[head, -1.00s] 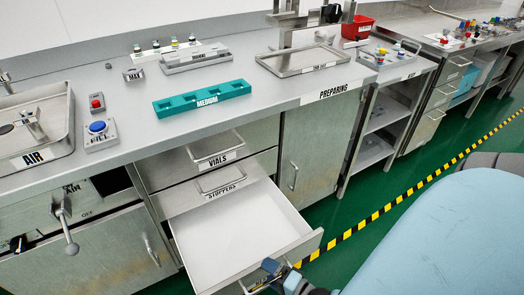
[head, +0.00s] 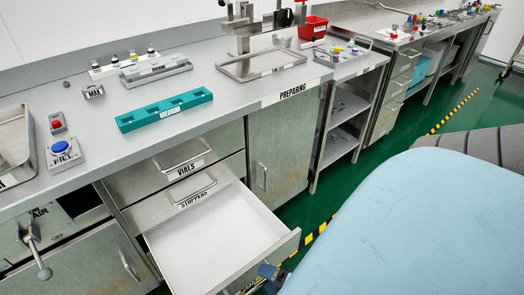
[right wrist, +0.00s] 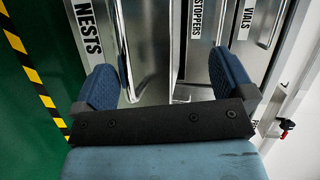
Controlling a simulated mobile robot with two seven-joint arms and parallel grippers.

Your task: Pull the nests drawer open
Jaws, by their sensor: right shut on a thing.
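The nests drawer (head: 215,245) stands pulled far out of the cabinet, below the vials and stoppers drawers, with its white, empty inside showing in the head view. Its front with the NESTS label (right wrist: 88,30) shows at the left in the right wrist view. My right gripper (head: 268,275) is at the front of this drawer, low in the head view. The contact is partly hidden. My left gripper is not in view.
The vials drawer (head: 186,162) and the stoppers drawer (head: 192,195) are closed above. The counter holds a teal MEDIUM rack (head: 165,111), a blue FILL button (head: 61,147) and a metal tray. Black-yellow tape (head: 310,238) marks the green floor beside the drawer.

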